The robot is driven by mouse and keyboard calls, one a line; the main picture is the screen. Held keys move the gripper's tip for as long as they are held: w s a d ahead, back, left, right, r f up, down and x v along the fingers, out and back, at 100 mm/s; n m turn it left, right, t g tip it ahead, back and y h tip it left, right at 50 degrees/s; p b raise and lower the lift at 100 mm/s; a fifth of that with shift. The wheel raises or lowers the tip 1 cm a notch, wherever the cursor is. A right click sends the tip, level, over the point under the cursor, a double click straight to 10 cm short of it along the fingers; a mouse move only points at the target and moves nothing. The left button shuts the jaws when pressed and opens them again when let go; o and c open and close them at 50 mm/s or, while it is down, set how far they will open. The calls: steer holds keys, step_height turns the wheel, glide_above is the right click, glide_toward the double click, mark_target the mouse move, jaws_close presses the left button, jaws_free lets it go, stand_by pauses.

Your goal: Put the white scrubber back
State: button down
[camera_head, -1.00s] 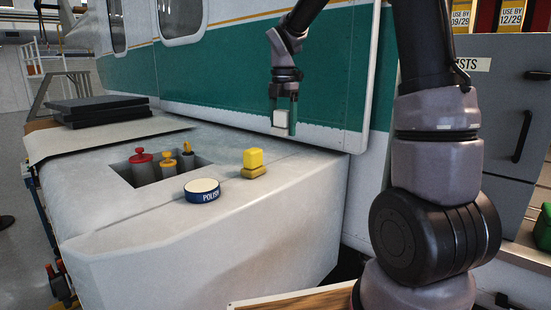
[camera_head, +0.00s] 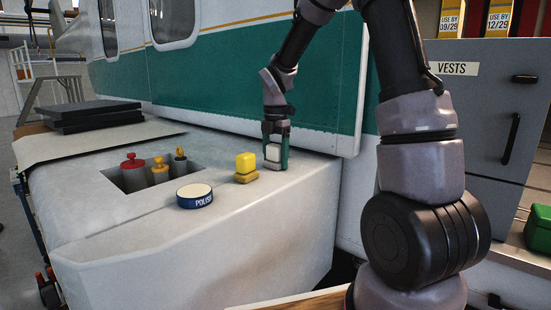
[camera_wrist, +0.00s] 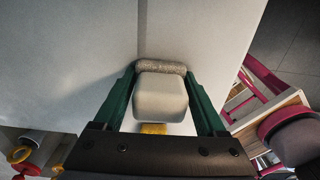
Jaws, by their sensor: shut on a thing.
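The white scrubber (camera_head: 272,153) is a small block with a pale body. In the wrist view it (camera_wrist: 160,96) sits between the two green fingers, with a speckled grey-brown pad along its far side. My gripper (camera_head: 275,157) is shut on it. In the head view it is low over the right end of the pale work surface (camera_head: 225,225), right of the yellow scrubber (camera_head: 246,167). Whether the white scrubber touches the surface I cannot tell. In the wrist view a bit of yellow (camera_wrist: 153,128) shows just below the white scrubber.
A round polish tin (camera_head: 194,196) stands left of the yellow scrubber. A recess left of it holds red and yellow handled tools (camera_head: 158,168). The green and white helicopter side (camera_head: 230,95) rises close behind my gripper. A green box (camera_head: 538,232) is at the far right.

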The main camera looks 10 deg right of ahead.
mark_target(275, 145)
jaws_free()
step_height(275, 145, up, 12)
steer(key=shift+r, duration=0.1)
steer(key=s+d+r+m+t, duration=0.1)
steer(key=s+d+m+t, duration=0.1)
steer(key=s+m, duration=0.5)
steer(key=s+d+r+m+t+y, duration=0.1)
steer(key=s+r+m+t, duration=0.1)
steer(key=s+m, duration=0.6)
steer(key=s+d+r+m+t+y, duration=0.1)
steer(key=s+m, duration=0.6)
steer(key=m, duration=0.7)
steer(key=shift+s+d+r+t, duration=0.2)
steer(key=shift+d+r+t, duration=0.6)
steer(key=shift+t, duration=0.3)
